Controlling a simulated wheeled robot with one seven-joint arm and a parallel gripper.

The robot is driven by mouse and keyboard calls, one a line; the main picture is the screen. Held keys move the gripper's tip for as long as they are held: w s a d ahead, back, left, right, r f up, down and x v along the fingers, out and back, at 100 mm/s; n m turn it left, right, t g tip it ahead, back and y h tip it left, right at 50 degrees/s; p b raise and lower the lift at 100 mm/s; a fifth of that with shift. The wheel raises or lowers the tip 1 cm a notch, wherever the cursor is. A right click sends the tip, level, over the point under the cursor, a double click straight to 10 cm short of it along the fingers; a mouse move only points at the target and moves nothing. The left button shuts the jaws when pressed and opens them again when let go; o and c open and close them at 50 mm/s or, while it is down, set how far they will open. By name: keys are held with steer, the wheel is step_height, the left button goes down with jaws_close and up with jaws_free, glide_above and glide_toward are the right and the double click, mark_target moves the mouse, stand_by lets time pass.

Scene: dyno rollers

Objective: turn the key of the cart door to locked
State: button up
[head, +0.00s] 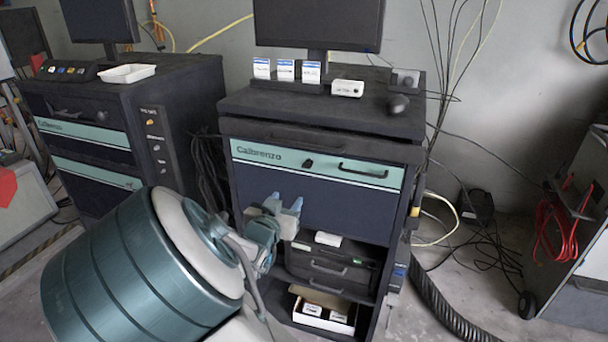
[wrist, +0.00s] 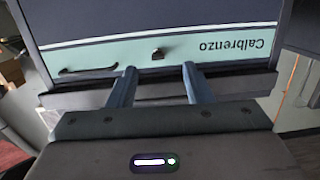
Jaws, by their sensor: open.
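The cart door (head: 300,198) is a dark panel with a teal strip reading "Calbrenzo" on the middle cart. The key (head: 308,163) is a small dark knob on that strip, between the lettering and the handle. In the wrist view, where the lettering is upside down, the key (wrist: 157,54) shows at the middle of the strip. My gripper (head: 286,204) is open and empty, in front of the door and below the key in the head view. In the wrist view its fingertips (wrist: 159,68) point toward the key, one on either side in the picture, apart from it.
A dark bar handle (head: 362,172) sits right of the key. The cart's worktop (head: 250,104) overhangs above, with a monitor and small boxes. Below is an open shelf with a drawer unit (head: 325,268) and a carton (head: 325,311). A similar cart (head: 85,135) stands at left.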

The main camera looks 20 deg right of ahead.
mark_target(305, 167)
steer(key=shift+t+h, duration=0.3)
steer(key=shift+h, duration=0.5)
steer(key=x, duration=0.4)
steer(key=r+b+x, duration=0.1)
steer(key=x, duration=0.4)
steer(key=r+b+x, duration=0.1)
steer(key=x, duration=0.3)
steer(key=shift+w+d, duration=0.1)
steer(key=shift+w, duration=0.05)
steer(key=c, duration=1)
